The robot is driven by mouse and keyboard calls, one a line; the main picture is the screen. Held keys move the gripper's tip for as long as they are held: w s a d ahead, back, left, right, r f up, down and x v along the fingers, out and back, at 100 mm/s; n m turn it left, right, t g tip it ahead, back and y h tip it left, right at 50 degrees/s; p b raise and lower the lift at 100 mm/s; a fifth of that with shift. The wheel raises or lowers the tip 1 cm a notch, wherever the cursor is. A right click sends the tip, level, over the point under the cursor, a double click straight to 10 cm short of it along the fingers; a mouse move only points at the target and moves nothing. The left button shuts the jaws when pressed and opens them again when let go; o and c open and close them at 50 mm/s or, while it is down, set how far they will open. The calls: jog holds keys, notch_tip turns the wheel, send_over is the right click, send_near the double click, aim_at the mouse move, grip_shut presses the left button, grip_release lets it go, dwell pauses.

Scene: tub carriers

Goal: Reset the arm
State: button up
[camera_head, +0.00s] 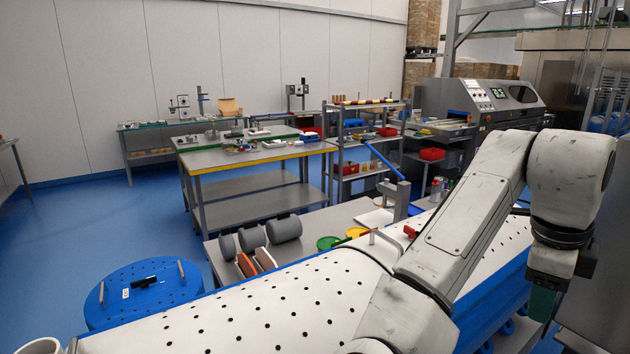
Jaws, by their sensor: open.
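My arm (465,225) rises from the bottom middle of the head view to a bent elbow (570,165) at the right. From there it hangs down past a dark joint ring (562,236) at the right edge of the work area. The fingers of my gripper do not show, so I cannot see whether it holds anything. A dark green piece (541,302) shows just under the hanging link; I cannot tell what it is.
A long white dotted surface (270,310) with a blue side lies under my arm. A blue round lid (120,300) with handles stands left. Grey rollers (285,229) lie on a low bench behind. A yellow-edged table (250,160) is farther back. Blue floor (75,235) is clear at left.

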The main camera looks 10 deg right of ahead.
jog(key=s+d+f+n+t+h, duration=0.15)
jog(key=s+f+n, duration=0.25)
jog(key=f+n, duration=0.5)
jog(key=s+d+f+n+h, duration=0.25)
jog(key=f+n, duration=0.45)
jog(key=f, duration=0.4)
jog(key=s+a+f+n+y+b, duration=0.3)
jog(key=s+a+f+n+y, duration=0.3)
jog(key=s+a+f+n, duration=0.6)
jog(key=s+a+f+g, duration=0.1)
jog(key=s+a+f, duration=0.3)
jog(key=s+f, duration=0.2)
jog(key=shift+a+f, duration=0.35)
jog(key=shift+f, duration=0.25)
jog(key=shift+c, duration=0.3)
